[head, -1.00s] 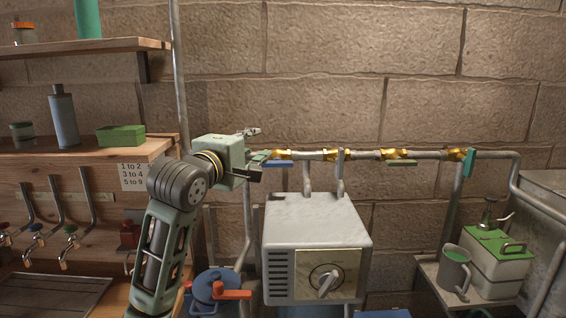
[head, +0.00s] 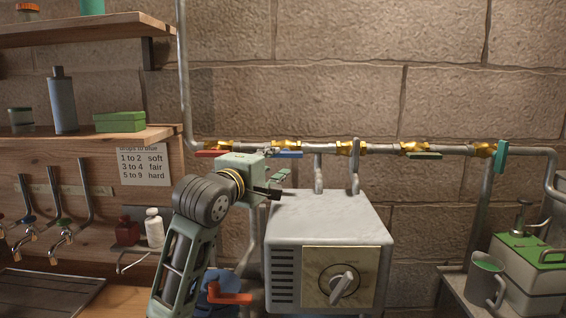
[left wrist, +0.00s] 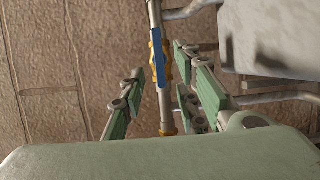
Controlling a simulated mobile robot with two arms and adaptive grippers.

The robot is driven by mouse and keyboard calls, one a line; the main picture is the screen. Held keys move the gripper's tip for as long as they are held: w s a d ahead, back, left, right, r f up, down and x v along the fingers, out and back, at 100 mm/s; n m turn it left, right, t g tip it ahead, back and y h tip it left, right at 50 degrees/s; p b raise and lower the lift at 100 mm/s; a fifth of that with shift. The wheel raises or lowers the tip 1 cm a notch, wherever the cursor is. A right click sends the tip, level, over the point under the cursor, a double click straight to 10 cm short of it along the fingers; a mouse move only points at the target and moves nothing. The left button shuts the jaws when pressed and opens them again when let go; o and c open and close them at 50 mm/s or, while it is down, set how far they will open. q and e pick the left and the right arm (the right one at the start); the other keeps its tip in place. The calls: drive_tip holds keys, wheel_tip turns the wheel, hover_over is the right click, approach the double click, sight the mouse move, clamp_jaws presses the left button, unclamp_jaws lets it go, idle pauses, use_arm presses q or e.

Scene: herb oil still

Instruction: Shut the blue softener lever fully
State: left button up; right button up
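The blue softener lever (head: 287,154) is on a brass valve on the horizontal wall pipe and appears to lie along the pipe. In the left wrist view the blue lever (left wrist: 159,58) again runs in line with the pipe. My left gripper (head: 279,183) is just below the lever in the head view, its fingers apart and empty. In the left wrist view my left gripper (left wrist: 160,70) has its fingers on either side of the pipe's line. I cannot tell how far they are from the lever. My right gripper is not in view.
A grey box with a dial (head: 330,225) stands close below the gripper. Bottles stand on wooden shelves at left, and a mug (head: 484,280) stands at right.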

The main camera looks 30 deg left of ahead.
sight(283, 156)
use_arm(q)
drive_tip(key=w, duration=0.1)
drive_tip(key=w+p, duration=0.1)
drive_tip(key=w, duration=0.3)
drive_tip(key=shift+w+a+r, duration=0.1)
drive_tip(key=shift+w+a, duration=0.1)
drive_tip(key=shift+a, duration=0.2)
drive_tip(key=shift+w+a+p, duration=0.1)
drive_tip(key=shift+w+p, duration=0.2)
drive_tip(key=shift+w, duration=0.2)
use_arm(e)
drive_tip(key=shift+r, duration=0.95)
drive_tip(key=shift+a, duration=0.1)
use_arm(q)
clamp_jaws()
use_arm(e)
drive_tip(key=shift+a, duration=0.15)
